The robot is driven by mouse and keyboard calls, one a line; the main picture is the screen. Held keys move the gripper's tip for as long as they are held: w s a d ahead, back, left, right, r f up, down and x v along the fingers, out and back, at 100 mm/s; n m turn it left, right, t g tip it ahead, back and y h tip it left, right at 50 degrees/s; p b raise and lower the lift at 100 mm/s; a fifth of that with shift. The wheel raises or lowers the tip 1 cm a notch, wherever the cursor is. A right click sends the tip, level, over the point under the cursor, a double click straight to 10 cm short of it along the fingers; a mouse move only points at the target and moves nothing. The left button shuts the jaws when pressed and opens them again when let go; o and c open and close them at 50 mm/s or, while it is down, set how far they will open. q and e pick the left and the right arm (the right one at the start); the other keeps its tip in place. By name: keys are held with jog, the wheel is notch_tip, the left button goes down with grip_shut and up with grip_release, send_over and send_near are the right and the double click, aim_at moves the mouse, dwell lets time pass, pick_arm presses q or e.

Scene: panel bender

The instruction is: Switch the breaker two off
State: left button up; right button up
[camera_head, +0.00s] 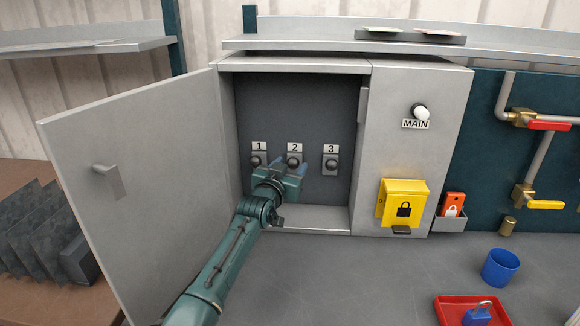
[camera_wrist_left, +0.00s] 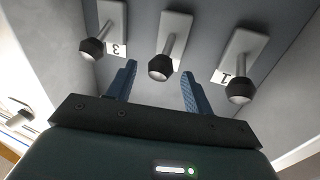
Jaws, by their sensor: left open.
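The open grey cabinet holds three lever breakers with dark round knobs, labelled 1 (camera_head: 258,147), 2 (camera_head: 294,148) and 3 (camera_head: 331,150). Breaker two (camera_head: 294,160) is the middle one; its knob (camera_wrist_left: 160,67) also shows in the left wrist view. That view is turned over, with 3 at left and 1 at right. All three levers look alike in pose. My left gripper (camera_head: 283,170) is inside the cabinet, just in front of breaker two. Its blue fingers (camera_wrist_left: 159,88) are open, one to each side of the knob's line, with no clear contact. The right gripper is not in view.
The cabinet door (camera_head: 140,180) stands open at left, beside my left arm. At right are the MAIN knob (camera_head: 420,112), a yellow lock box (camera_head: 402,203), red tags (camera_head: 453,205), a blue cup (camera_head: 500,267) and a red tray (camera_head: 452,303) with a blue padlock (camera_head: 477,315).

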pick_arm(q)
jog(key=shift+w+d, duration=0.1)
jog(key=shift+w, duration=0.2)
grip_shut()
dwell(0.5)
